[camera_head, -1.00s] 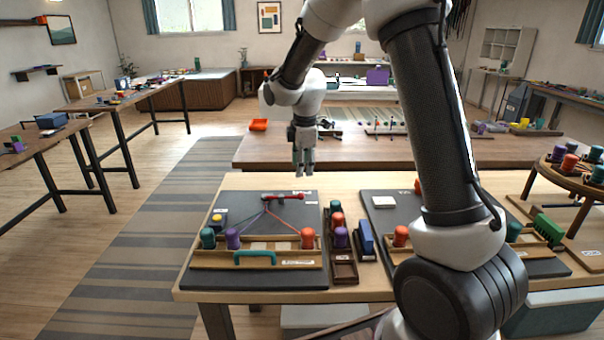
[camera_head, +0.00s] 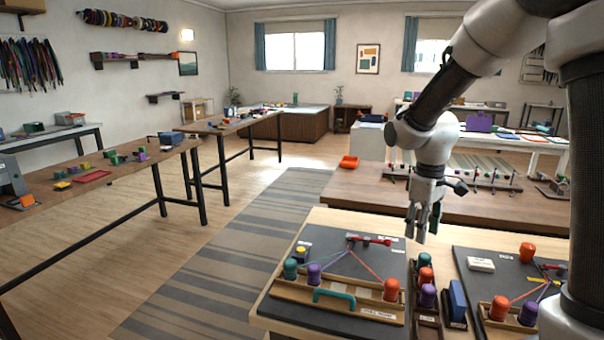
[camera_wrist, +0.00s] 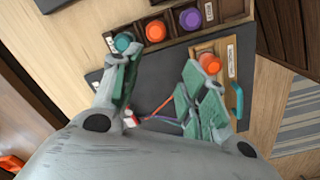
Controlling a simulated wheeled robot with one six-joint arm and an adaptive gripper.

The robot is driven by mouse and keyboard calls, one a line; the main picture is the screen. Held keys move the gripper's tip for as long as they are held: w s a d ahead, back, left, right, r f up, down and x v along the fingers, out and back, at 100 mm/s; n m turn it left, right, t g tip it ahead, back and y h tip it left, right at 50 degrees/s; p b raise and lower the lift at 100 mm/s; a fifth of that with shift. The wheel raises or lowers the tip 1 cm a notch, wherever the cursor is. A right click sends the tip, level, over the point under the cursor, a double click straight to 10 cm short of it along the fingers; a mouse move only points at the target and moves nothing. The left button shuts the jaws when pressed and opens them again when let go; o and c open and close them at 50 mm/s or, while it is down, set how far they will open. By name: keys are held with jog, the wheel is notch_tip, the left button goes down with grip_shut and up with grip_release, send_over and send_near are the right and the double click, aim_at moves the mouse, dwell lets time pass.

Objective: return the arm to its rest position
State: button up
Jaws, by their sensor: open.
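My gripper (camera_head: 422,225) hangs fingers-down above the far edge of the front table in the head view. Its two fingers stand apart with nothing between them; they also show in the wrist view (camera_wrist: 160,85). A dark braiding board (camera_head: 335,262) lies below and to the left, with teal, purple and orange bobbins, a teal handle (camera_head: 334,297) and coloured cords running to a red clamp (camera_head: 372,240). In the wrist view, the orange bobbin (camera_wrist: 209,62) and the cords (camera_wrist: 160,119) lie under the fingers. The gripper appears to touch none of them.
A bobbin rack (camera_head: 427,318) and a blue block (camera_head: 457,300) stand right of the board. A second dark board (camera_head: 490,270) lies further right. The striped rug (camera_head: 225,260) at left is clear.

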jog(key=s+d+r+m+t, duration=0.2)
jog(key=s+r, duration=0.4)
jog(key=s, duration=0.5)
jog(key=s+d+r+m+t, duration=0.2)
jog(key=s+d+r+m, duration=0.2)
jog(key=s, duration=0.7)
jog(key=shift+s+d+r+m, duration=0.25)
jog(key=shift+r+m, duration=0.45)
jog(key=shift+r, duration=0.6)
